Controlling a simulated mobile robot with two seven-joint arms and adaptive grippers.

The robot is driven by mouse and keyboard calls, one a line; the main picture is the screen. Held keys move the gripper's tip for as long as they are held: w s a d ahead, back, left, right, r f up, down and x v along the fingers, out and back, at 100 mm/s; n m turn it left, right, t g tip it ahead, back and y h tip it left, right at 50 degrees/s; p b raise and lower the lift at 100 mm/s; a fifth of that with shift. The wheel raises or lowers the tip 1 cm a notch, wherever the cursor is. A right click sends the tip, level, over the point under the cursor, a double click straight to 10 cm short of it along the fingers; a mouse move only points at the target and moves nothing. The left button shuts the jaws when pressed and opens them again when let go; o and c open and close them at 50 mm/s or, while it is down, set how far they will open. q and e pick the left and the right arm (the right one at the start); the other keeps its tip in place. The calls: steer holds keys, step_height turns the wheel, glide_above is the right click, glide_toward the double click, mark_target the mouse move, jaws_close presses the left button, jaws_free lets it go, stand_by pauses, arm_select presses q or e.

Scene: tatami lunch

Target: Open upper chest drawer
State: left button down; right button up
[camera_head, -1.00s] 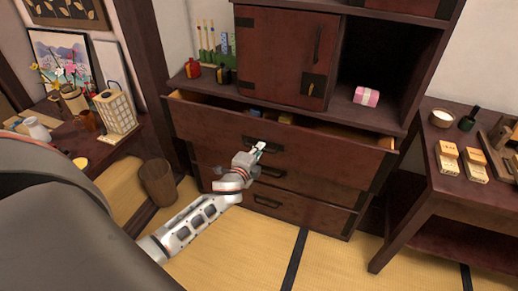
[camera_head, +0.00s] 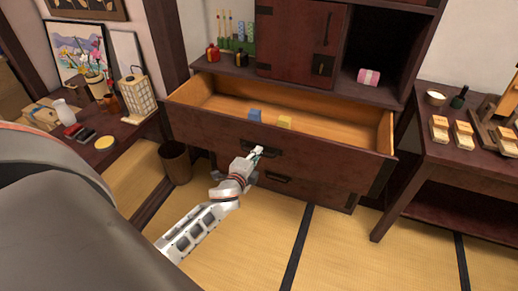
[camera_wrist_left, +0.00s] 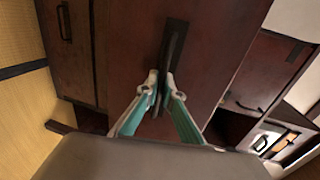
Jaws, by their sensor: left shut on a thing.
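The upper drawer (camera_head: 325,163) of the dark red-brown chest stands pulled well out, and its pale wooden inside shows. A blue block (camera_head: 254,115) and a yellow block (camera_head: 285,122) lie in it. My left gripper (camera_head: 256,153) is at the drawer's dark metal handle (camera_head: 268,152), left of the front's middle. In the left wrist view my left gripper (camera_wrist_left: 161,90) has its teal-sided fingers closed around the handle (camera_wrist_left: 174,50). My right gripper is not in view.
A lower drawer (camera_head: 290,184) is shut below. A side table (camera_head: 450,150) with small boxes stands at the right. A waste bin (camera_head: 175,163) and a low table (camera_head: 125,128) with a lantern are at the left. Tatami floor in front is clear.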

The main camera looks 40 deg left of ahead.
arm_select(q)
steer(key=shift+f+v, duration=0.15)
steer(key=shift+v, duration=0.6)
steer(key=shift+f+v, duration=0.15)
steer(key=shift+v, duration=0.6)
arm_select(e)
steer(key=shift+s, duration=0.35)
arm_select(q)
steer(key=c, duration=2.5)
jaws_free()
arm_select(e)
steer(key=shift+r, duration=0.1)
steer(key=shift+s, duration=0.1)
arm_select(q)
steer(key=v, duration=1.2)
steer(key=shift+s, duration=0.1)
